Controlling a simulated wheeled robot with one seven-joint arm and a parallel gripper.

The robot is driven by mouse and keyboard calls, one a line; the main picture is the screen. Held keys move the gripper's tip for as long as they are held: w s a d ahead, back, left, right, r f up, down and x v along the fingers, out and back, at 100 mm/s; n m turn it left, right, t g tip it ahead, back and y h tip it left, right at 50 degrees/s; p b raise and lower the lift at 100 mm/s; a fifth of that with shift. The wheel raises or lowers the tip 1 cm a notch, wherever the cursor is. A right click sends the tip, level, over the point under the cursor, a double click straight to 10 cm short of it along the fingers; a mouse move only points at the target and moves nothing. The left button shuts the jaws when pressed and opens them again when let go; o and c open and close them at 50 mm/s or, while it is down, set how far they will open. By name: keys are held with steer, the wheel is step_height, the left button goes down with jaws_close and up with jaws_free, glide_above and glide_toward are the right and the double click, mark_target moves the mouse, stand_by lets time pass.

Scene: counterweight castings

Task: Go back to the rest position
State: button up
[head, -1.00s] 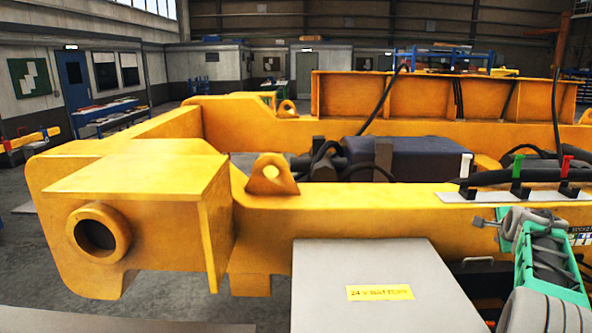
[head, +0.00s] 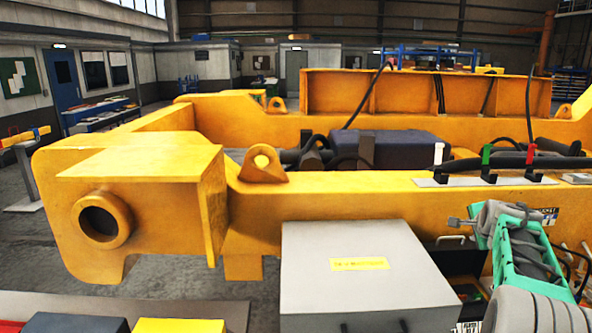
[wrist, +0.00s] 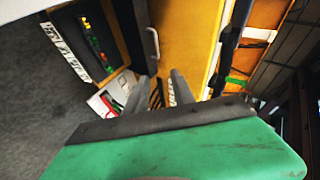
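My gripper (wrist: 158,93) shows in the wrist view with two grey fingers apart and nothing visible between them. Its green body fills the bottom of that view. Part of my green and grey arm is at the right edge of the head view, in front of the yellow frame (head: 340,195). A grey box with a yellow battery label (head: 360,264) stands left of the arm, in front of the frame. No separate object for the task is in sight.
Black cables with white, green and red upright parts (head: 487,153) lie along the frame's top. A black box (head: 75,324) and a yellow box (head: 178,325) are at the bottom left. Grey floor (head: 50,250) is open at the left.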

steer(key=s+a+n+g+y, duration=0.1)
steer(key=s+a+n, duration=0.3)
steer(key=a, duration=0.7)
steer(key=s+a+n+g+y, duration=0.1)
steer(key=s+a+n+y, duration=0.2)
steer(key=a, duration=0.7)
steer(key=s+a+f+n+g, duration=0.1)
steer(key=s+a+f+n, duration=0.1)
steer(key=s+a+n, duration=0.35)
steer(key=s+a+f+n, duration=0.2)
steer(key=s+a, duration=0.5)
steer(key=a, duration=0.1)
steer(key=s+a+f+n+g+y, duration=0.1)
steer(key=s+a+f+n, duration=0.15)
steer(key=s, duration=0.25)
steer(key=s+a+f+n+g, duration=0.1)
steer(key=s+a+f+n, duration=0.1)
steer(key=s+a, duration=0.15)
step_height(320, 180, down, 14)
steer(key=s+g+b, duration=0.1)
steer(key=s+b, duration=0.1)
steer(key=b, duration=0.8)
steer(key=shift+s+d+f+n, duration=0.15)
steer(key=shift+s+d+n, duration=0.15)
steer(key=shift+n, duration=0.1)
